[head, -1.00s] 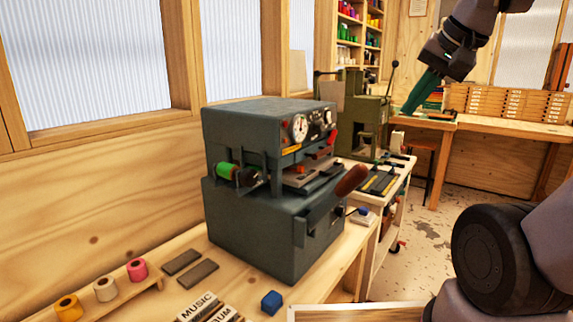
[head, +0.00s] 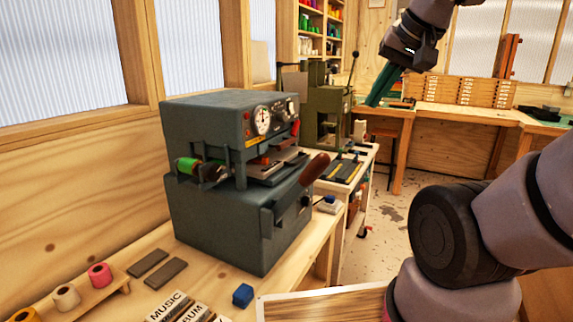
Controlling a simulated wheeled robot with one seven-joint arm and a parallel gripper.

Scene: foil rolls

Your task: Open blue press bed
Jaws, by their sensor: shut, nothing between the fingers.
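The blue-grey press (head: 238,180) stands on the wooden bench at the left of the head view. The flat bed (head: 272,166) shows in the gap between the upper and lower parts. A lever with a brown wooden handle (head: 314,169) angles up at its right side. My gripper (head: 385,85) is shut and empty, with its green fingers pointing down, high at the upper right, well apart from the press.
A green press (head: 328,108) stands on a trolley behind. Type blocks (head: 170,306), a small blue block (head: 243,295), grey bars (head: 148,263) and foil rolls (head: 67,297) lie on the near bench. Open floor (head: 390,215) shows right of the trolley.

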